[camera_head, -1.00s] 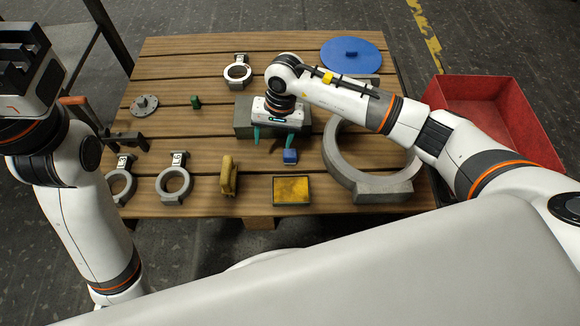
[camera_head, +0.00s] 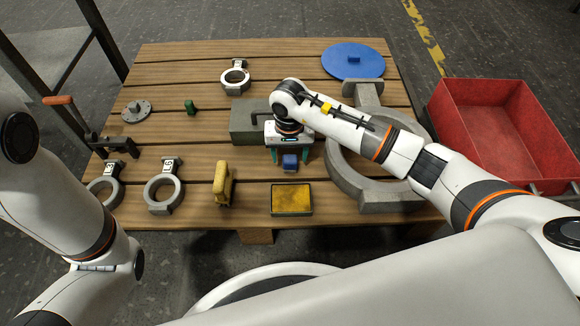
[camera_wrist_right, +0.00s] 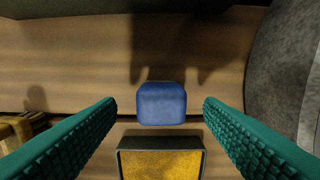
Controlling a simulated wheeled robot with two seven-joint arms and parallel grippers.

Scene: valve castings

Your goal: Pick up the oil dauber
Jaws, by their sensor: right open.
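A small blue block (camera_head: 290,164), which looks like the oil dauber, sits on the wooden slats near the pallet's middle. It also shows in the right wrist view (camera_wrist_right: 161,103), centred between two green ribbed fingers. My right gripper (camera_head: 289,157) is open just above and around the block, with a clear gap on each side in the wrist view (camera_wrist_right: 160,105). Whether the fingertips reach down to its sides, I cannot tell. My left arm shows at the left edge of the head view, but its gripper is outside the frame.
A yellow pad in a dark tray (camera_head: 291,199) lies just in front of the block. A grey box (camera_head: 244,121) stands behind it. A large grey ring casting (camera_head: 345,183) is close on the right, and a yellow object (camera_head: 222,184) to the left.

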